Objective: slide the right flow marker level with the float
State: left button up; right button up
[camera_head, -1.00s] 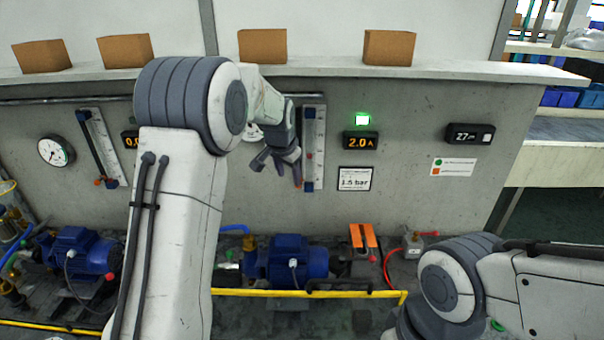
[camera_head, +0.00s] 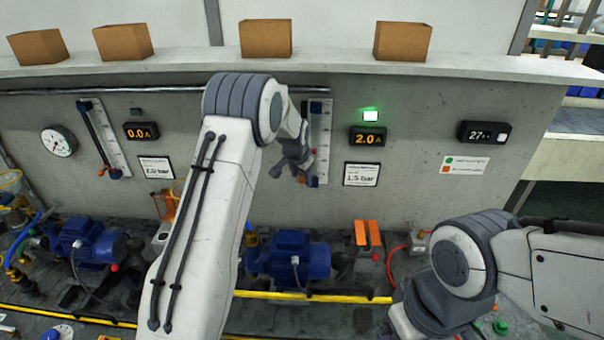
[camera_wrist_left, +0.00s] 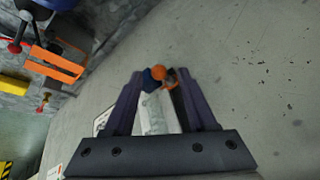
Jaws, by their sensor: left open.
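The right flow gauge (camera_head: 324,135) is an upright white scale with dark blue end blocks, on the grey wall. My left gripper (camera_head: 292,172) is at the gauge's lower left, open, and covers part of the tube. A small orange knob, the right flow marker (camera_head: 301,180), shows by its fingertips near the gauge's lower end. In the left wrist view the orange marker (camera_wrist_left: 158,72) lies between the tips of the open left gripper (camera_wrist_left: 162,77), beside a blue end block (camera_wrist_left: 150,83). I cannot make out the float, nor whether the fingers touch the marker. My right gripper is out of view.
A second gauge (camera_head: 107,140) with an orange marker hangs further left. A 2.0 A display (camera_head: 368,137) and a 1.5 bar card (camera_head: 361,174) are right of the gauge. A blue pump (camera_head: 290,256) stands below. Boxes line the ledge (camera_head: 340,64).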

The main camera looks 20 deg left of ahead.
pick_arm(q)
jog(key=shift+w+f, duration=0.15)
jog(key=shift+f, duration=0.2)
grip_shut()
dwell(1.2)
